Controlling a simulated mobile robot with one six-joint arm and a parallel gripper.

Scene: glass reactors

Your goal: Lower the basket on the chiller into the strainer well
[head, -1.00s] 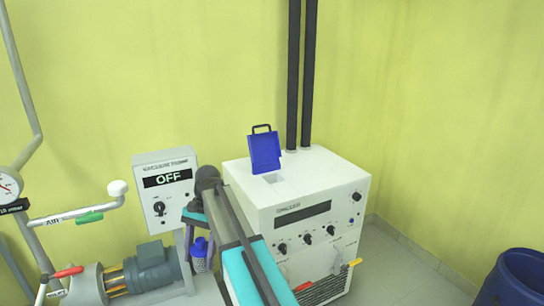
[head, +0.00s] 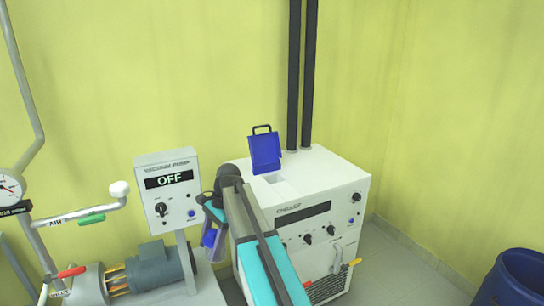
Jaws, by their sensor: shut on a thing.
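The white chiller (head: 330,188) stands on the floor right of centre in the head view. Its blue lid (head: 265,153) with a black handle stands raised on top. My arm hides part of the gripper and basket, so the grip itself is hard to see.
A vacuum pump control box (head: 168,192) reading OFF stands just left of my gripper. A motor (head: 150,270) and pipes with valve handles are at the lower left. Two black pipes (head: 301,75) rise behind the chiller. A blue drum (head: 515,278) stands at the lower right.

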